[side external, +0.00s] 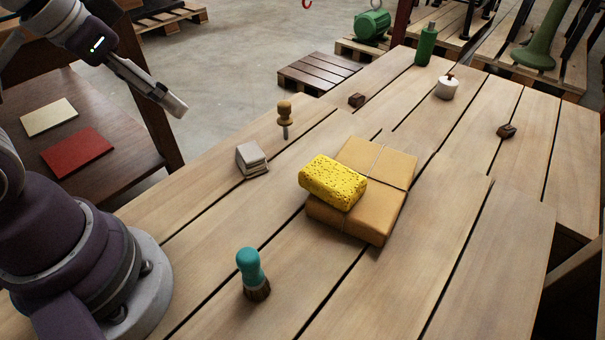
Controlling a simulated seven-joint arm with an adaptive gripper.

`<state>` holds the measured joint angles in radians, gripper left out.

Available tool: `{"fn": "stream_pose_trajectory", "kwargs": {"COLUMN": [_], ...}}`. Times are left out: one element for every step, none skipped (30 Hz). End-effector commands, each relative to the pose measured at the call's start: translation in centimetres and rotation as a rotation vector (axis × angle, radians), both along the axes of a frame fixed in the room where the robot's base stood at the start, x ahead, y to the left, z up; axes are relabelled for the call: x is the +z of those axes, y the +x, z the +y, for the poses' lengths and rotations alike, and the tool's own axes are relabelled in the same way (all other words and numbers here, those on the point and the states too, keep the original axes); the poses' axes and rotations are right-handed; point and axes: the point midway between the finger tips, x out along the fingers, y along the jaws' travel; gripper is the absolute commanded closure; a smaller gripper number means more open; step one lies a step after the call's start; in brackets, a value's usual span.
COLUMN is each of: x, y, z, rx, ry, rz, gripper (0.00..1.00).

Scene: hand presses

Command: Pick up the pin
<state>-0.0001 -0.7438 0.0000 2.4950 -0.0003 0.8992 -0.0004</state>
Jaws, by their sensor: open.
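A small tool with a round wooden knob and a short metal shaft (284,112) stands upright, knob up, near the left edge of the plank table (400,285). It is the thing that looks most like the pin. My gripper (175,104) is at the upper left, raised and clear of the table, well to the left of the pin. It is seen from the side, open, with nothing visible in it.
A yellow sponge (333,181) lies on a brown parcel (378,165). A teal-handled brush (251,272) stands in front. A dark brown block (356,100), white pot (447,87) and green bottle (426,45) stand farther back.

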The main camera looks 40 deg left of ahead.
Motion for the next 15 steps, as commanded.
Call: {"fn": "stream_pose_trajectory", "kwargs": {"x": [0.2, 0.3, 0.6, 0.7, 0.8, 0.9, 0.7, 0.4, -0.1, -0.6, -1.2, -2.1, -2.7, -3.4, -4.1], "y": [0.5, 1.0, 2.0, 3.0, 4.2, 6.0, 7.4, 8.8, 10.6, 11.9, 13.1, 14.5, 15.5, 16.2, 17.2], "z": [0.1, 0.1, 0.2, 0.3, 0.4, 0.7, 0.8, 1.0, 1.2, 1.4, 1.6, 1.8, 1.9, 2.1, 2.2], "rx": [0.005, 0.011, 0.020, 0.030, 0.041, 0.056, 0.069, 0.083, 0.098, 0.109, 0.119, 0.133, 0.142, 0.150, 0.160], "ry": [-0.001, -0.001, -0.003, -0.004, -0.005, -0.005, -0.006, -0.007, -0.008, -0.008, -0.008, -0.009, -0.009, -0.009, -0.009], "rz": [0.005, 0.010, 0.017, 0.024, 0.032, 0.041, 0.048, 0.055, 0.064, 0.069, 0.074, 0.081, 0.084, 0.089, 0.093], "gripper": [0.41, 0.41, 0.41, 0.41, 0.41, 0.41, 0.41, 0.41, 0.41, 0.41, 0.41, 0.41, 0.41, 0.41, 0.41]}}
